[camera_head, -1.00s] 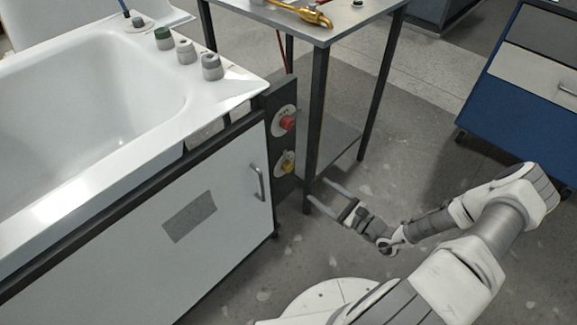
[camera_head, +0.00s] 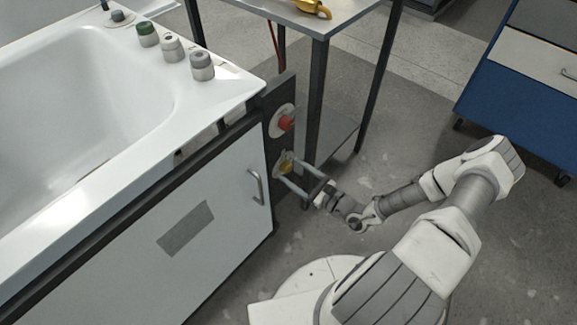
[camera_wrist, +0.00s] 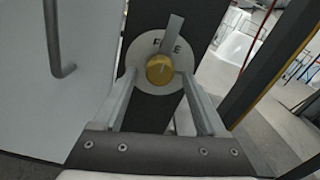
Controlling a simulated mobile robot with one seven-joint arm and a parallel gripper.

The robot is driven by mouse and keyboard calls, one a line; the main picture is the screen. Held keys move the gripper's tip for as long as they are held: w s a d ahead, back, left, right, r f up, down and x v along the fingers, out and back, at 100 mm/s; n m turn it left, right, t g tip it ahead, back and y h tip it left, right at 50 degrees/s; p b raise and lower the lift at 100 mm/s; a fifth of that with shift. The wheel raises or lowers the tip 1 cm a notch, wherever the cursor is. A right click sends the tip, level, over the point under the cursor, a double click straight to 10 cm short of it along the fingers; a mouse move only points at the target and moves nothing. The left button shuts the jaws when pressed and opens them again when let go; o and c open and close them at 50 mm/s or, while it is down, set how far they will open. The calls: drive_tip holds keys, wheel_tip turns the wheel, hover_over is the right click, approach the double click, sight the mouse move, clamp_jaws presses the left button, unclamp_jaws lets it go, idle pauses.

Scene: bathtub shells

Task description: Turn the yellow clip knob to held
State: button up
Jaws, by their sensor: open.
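The yellow knob (camera_wrist: 159,69) sits on a round pale plate on a dark upright panel in the wrist view. Letters show on the plate above it, partly covered by a grey flat bar (camera_wrist: 173,34) that slants up and slightly right. The knob also shows in the head view (camera_head: 286,164), low on the panel below a red knob. My gripper (camera_head: 287,170) is open at the panel, its fingers pointing at the knob. In the wrist view its two fingers (camera_wrist: 158,74) stand left and right of the knob, with gaps; contact does not show.
A red knob (camera_head: 286,123) is just above. A white cabinet door with a bar handle (camera_head: 256,187) is left of the panel, under the white tub (camera_head: 75,110). A metal table's dark leg (camera_head: 315,105) stands close on the right.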

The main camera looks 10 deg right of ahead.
drive_tip(key=shift+w+a, duration=0.3)
drive_tip(key=shift+w, duration=0.05)
clamp_jaws()
idle(0.3)
